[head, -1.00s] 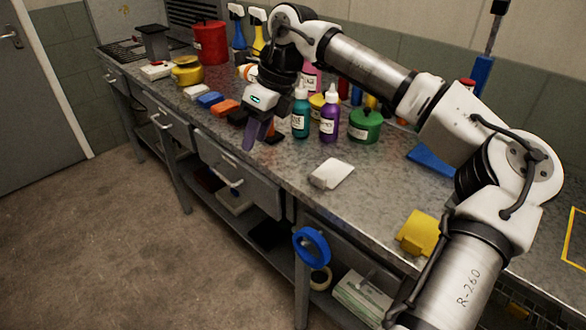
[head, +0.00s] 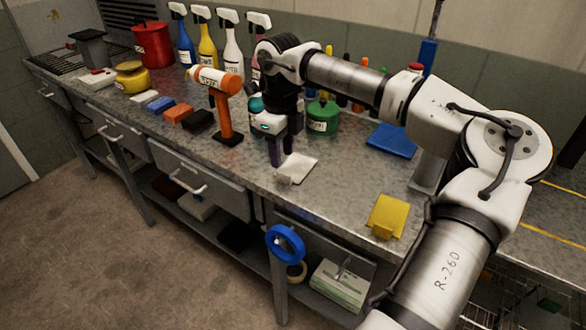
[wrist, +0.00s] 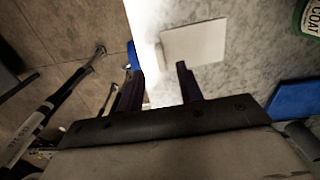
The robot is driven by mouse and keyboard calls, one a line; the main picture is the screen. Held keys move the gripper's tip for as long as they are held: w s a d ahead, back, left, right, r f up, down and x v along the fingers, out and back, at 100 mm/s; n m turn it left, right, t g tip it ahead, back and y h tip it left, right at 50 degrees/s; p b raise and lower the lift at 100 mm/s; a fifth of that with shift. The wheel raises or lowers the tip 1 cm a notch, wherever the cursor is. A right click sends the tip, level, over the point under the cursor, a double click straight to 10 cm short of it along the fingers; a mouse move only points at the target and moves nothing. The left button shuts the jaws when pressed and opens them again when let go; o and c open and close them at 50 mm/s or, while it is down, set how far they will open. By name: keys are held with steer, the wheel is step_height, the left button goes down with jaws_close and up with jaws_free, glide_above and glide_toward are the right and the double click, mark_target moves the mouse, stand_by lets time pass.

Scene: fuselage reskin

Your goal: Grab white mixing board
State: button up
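The white mixing board (head: 299,167) lies flat on the metal workbench near its front edge, with a small lip or handle at its front. In the wrist view the white board (wrist: 194,44) is just beyond the fingertips, nearer the right finger. My gripper (head: 275,158) points down beside the board's left end in the head view. In the wrist view my gripper (wrist: 160,75) shows two dark fingers apart with nothing between them but the bench edge. Whether a finger touches the board cannot be told.
A yellow board (head: 386,216) and a blue board (head: 392,140) lie to the right. An orange mallet (head: 226,110) stands to the left, by several coloured blocks. A green pot (head: 322,117) stands behind. A blue tape ring (head: 285,244) hangs at the bench front.

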mark_target(284, 172)
step_height(284, 172, down, 5)
steer(key=shift+s+d+f+p, duration=0.1)
steer(key=shift+d+p, duration=0.05)
steer(key=shift+p, duration=0.65)
jaws_close()
